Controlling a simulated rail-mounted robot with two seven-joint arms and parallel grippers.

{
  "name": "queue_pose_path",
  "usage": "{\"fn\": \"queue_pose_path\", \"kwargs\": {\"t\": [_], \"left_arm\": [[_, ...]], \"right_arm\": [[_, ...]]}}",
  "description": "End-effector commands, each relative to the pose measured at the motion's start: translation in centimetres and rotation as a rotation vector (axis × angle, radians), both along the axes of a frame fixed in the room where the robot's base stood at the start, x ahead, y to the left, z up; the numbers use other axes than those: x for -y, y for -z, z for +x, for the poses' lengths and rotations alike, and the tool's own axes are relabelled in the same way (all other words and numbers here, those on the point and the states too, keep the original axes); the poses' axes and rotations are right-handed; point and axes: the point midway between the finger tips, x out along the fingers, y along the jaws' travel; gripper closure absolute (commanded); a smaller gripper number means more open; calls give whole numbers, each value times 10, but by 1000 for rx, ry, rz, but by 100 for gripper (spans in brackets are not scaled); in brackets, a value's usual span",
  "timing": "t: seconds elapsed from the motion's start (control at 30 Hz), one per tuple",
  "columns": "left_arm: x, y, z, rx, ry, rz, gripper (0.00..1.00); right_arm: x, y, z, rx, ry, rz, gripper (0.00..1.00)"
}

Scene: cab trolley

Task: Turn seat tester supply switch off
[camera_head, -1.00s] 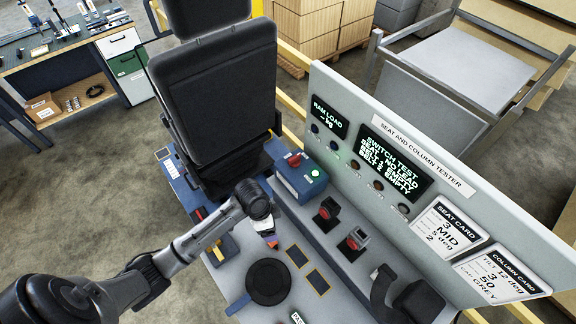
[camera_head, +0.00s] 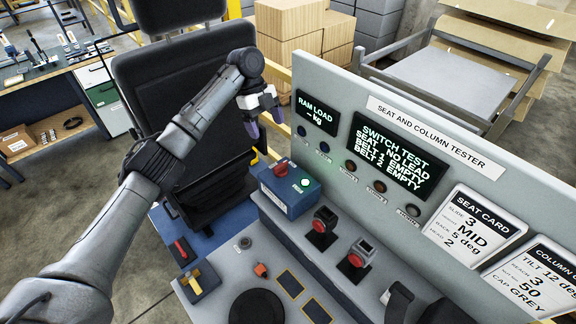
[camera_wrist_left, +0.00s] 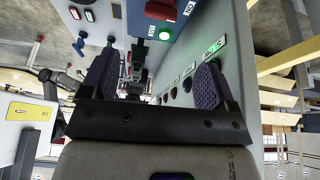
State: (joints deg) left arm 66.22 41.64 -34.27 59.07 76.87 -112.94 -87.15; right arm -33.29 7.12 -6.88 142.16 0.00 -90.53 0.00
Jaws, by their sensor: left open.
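The supply switch, a red handle (camera_head: 281,168), sits on top of a blue box (camera_head: 296,199) in front of the tester panel. A green lamp (camera_head: 305,182) on the box is lit beside it. In the left wrist view the red handle (camera_wrist_left: 160,10) is at the top edge, with the green lamp (camera_wrist_left: 165,34) just below it. My left gripper (camera_head: 265,122) is open and empty, raised above and behind the box, apart from the handle. Its two purple-padded fingers frame the middle of the left wrist view (camera_wrist_left: 155,84). My right gripper is not in view.
The grey tester panel (camera_head: 325,77) stands close to the right of my gripper. Its screen (camera_head: 400,158) reads "SWITCH TEST". The black seat (camera_head: 180,95) is behind my left arm. Two red-buttoned buckles (camera_head: 322,225) (camera_head: 356,258) and a yellow-handled control (camera_head: 193,283) stand on the bench.

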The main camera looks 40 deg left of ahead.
Motion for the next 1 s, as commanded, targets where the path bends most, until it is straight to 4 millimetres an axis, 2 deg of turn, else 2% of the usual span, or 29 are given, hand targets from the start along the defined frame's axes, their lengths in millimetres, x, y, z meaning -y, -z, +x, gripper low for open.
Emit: {"fn": "queue_pose_path", "kwargs": {"t": [0.13, 0.27, 0.7, 1.0], "left_arm": [[-2, -8, 0, 11, 38, 3, 19], [2, 2, 0, 14, 47, 4, 19], [32, 75, -6, 12, 45, 3, 19], [45, 107, -8, 14, 44, 4, 19]], "right_arm": [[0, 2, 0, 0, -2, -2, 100], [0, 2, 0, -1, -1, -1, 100], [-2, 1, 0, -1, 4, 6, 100], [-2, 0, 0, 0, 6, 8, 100]]}}
